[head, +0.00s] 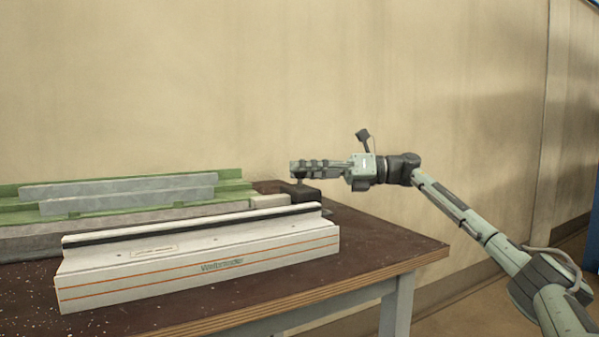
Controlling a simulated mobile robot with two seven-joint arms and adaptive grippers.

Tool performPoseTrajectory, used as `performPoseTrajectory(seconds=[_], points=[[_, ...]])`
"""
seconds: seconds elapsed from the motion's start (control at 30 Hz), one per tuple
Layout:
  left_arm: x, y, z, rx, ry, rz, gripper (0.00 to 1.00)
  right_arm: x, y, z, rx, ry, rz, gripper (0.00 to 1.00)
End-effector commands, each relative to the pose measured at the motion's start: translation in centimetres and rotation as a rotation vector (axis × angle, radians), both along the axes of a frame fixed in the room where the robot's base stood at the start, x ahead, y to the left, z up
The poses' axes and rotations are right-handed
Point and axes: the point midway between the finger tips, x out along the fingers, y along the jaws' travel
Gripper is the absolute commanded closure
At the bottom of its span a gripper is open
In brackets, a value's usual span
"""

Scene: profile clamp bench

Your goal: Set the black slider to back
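The profile clamp bench (215,263) is a long white body with orange stripes, on the table. At its right end, behind the white body, is a black block (306,194) with a small black knob on top, which I take as the black slider. My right gripper (296,169) comes in from the right, seen side-on, with its fingertips just above or at the knob. I cannot tell whether they touch it or how far apart the fingers are. My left gripper is not in view.
Green and grey metal profiles (120,187) lie behind the white body. The brown table (375,245) has bare top to the right and front of the bench. A beige wall (220,80) stands behind it.

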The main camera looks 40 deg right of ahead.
Motion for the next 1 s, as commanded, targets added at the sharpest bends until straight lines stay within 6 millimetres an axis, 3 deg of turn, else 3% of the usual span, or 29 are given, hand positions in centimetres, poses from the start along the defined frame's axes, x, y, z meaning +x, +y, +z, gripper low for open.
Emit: performPoseTrajectory(seconds=[0.07, 0.47, 1.0], points=[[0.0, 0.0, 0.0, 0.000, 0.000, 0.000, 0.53, 0.0, 0.1, -0.1, 0.000, 0.001, 0.003, 0.53], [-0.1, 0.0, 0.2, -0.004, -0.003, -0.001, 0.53, -0.4, -0.1, -0.3, 0.000, 0.005, 0.006, 0.53], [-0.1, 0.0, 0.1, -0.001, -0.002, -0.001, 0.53, -6.6, -6.8, -0.2, 0.001, 0.003, 0.005, 0.53]])
